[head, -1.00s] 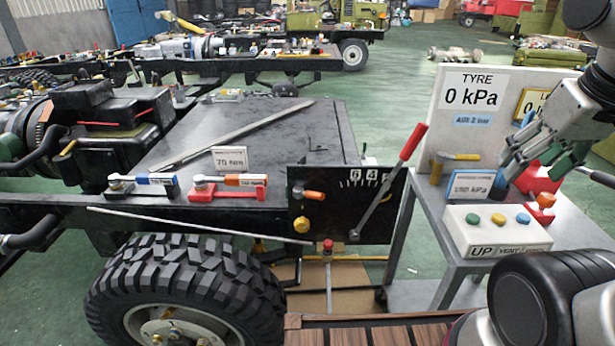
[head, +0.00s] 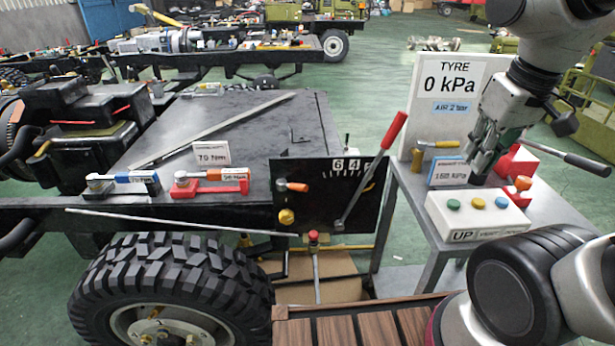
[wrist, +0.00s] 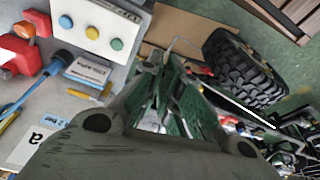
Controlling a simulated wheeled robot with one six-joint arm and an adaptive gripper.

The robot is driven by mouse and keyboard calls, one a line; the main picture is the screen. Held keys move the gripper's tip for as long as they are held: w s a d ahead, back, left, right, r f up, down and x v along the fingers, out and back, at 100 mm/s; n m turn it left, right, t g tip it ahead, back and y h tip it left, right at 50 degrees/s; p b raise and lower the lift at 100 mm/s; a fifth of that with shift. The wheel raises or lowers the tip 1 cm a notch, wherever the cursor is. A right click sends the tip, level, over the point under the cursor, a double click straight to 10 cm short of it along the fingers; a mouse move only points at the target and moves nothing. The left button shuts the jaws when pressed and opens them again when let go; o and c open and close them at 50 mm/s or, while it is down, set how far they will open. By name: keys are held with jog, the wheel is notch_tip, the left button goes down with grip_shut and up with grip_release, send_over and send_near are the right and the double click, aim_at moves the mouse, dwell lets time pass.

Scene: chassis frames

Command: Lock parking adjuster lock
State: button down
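A black panel (head: 325,215) is fixed to the side of the truck chassis. It carries a small orange-tipped lever (head: 293,187), a yellow knob (head: 286,216), a numbered scale at the top and a long red-handled lever (head: 392,130) leaning up to the right. I cannot tell which of these is the parking adjuster lock. My gripper (head: 483,160) is to the right of the panel, above the side table, pointing down and empty. In the wrist view its green fingers (wrist: 178,108) show a gap between them. The panel cannot be made out clearly there.
The side table (head: 415,215) holds a white button box (head: 476,214), a TYRE 0 kPa board (head: 450,90), a yellow-handled tool and red parts. A large tyre (head: 170,290) is below the chassis. A red-topped post (head: 314,240) stands below the panel. Blue and red-handled tools lie on the chassis.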

jog(key=w+a+f+n+g+h, duration=0.25)
jog(key=w+a+f, duration=0.35)
jog(key=w+a, duration=0.4)
jog(key=m+t, duration=0.3)
jog(key=m, duration=1)
send_over(294, 186)
jog(key=s+d, duration=0.2)
jog(key=d, duration=0.1)
notch_tip(294, 186, down, 7)
jog(key=shift+w+f+h, duration=0.15)
jog(key=shift+h, duration=0.2)
jog(key=x, duration=1)
jog(key=shift+d, duration=0.1)
